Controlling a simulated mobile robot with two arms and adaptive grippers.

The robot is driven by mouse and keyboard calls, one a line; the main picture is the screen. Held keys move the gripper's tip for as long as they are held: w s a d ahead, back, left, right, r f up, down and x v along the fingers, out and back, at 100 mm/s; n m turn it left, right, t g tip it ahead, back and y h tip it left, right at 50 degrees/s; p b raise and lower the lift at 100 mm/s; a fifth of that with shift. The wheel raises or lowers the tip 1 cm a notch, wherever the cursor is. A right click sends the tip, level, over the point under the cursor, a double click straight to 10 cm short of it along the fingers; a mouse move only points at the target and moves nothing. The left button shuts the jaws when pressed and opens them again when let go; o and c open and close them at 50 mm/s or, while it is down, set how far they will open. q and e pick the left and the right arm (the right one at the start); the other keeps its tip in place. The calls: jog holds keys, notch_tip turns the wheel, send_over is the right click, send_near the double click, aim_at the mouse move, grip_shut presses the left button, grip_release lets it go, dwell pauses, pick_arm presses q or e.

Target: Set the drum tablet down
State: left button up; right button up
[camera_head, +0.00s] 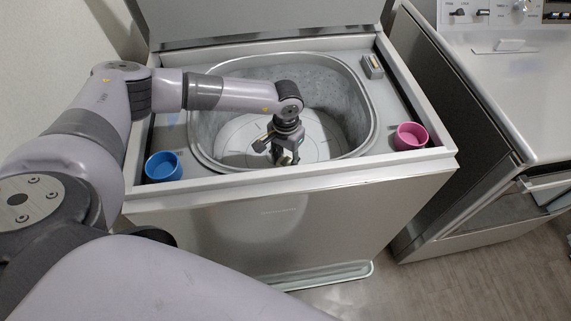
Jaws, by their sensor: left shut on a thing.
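The open drum (352,105) of the topload washer is a grey tub with a pale round floor. My left gripper (286,158) points down inside the drum, near its front side, low over the floor. It is shut on the drum tablet, which is small and mostly hidden by the fingers, so its outline is unclear. I cannot tell whether the tablet touches the drum floor. My right gripper is out of view.
A blue cup (163,167) stands at the washer's front left corner and a pink cup (410,136) at its front right. The raised lid (260,20) is behind the drum. A grey appliance (510,90) stands at the right.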

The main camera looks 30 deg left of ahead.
aim_at(286, 161)
pick_arm(q)
notch_tip(286, 161, down, 4)
jog(key=shift+r, duration=0.25)
jog(key=shift+f, duration=0.1)
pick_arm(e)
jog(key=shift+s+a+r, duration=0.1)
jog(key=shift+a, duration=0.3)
pick_arm(q)
jog(key=shift+f, duration=0.25)
jog(key=o, duration=1)
jog(key=shift+r, duration=0.1)
jog(key=shift+o, duration=0.2)
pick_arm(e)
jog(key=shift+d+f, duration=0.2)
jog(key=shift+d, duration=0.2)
